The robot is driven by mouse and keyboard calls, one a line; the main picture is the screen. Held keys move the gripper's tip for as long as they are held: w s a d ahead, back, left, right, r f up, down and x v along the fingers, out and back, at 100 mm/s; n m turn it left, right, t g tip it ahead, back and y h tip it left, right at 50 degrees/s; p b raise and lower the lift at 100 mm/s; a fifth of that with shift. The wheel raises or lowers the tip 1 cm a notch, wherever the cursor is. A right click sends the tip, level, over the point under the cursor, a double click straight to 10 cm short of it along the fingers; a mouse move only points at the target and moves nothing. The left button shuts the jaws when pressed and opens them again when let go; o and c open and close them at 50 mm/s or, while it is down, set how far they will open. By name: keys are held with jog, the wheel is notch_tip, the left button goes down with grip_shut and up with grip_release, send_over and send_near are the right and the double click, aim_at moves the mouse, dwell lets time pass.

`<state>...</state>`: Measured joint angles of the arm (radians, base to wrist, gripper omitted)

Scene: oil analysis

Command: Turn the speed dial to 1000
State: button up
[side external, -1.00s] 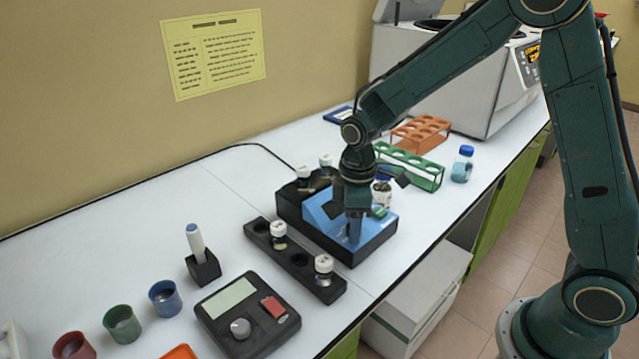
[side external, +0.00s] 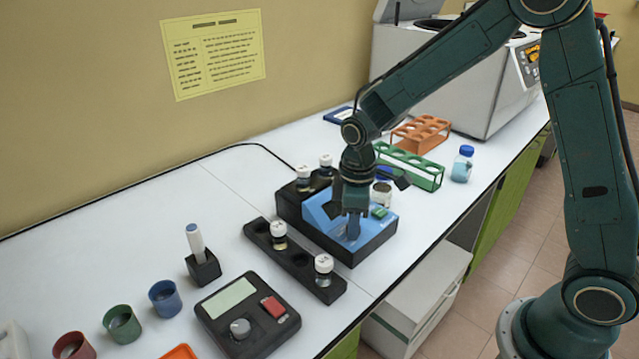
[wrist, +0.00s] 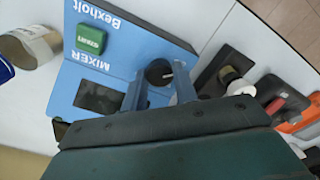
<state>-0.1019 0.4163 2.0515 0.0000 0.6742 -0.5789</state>
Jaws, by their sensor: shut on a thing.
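The blue and black mixer (side external: 318,212) stands on the bench, marked "MIXER" and "Bexholt" in the wrist view (wrist: 125,50). Its speed dial (wrist: 157,72) is a round black knob with a white pointer mark; no scale numbers are readable. My gripper (side external: 353,236) points down at the mixer's front part. In the wrist view my gripper (wrist: 160,82) has one finger on each side of the dial, shut on it. The fingers and wrist hide the dial in the side view. A green start button (wrist: 90,39) and a dark display (wrist: 99,97) are on the panel.
A black vial rack (side external: 297,264) with white-capped vials stands just in front of the mixer. A labelled can (side external: 381,194) and a green tube rack (side external: 412,168) are close behind my gripper. A black device (side external: 247,313) lies further left.

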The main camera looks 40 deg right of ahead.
jog(key=m, duration=0.3)
jog(key=shift+m, duration=0.4)
jog(key=m, duration=0.4)
jog(key=shift+m, duration=0.3)
jog(key=m, duration=0.4)
jog(key=shift+m, duration=2.1)
jog(key=o, duration=1)
jog(key=shift+r, duration=0.2)
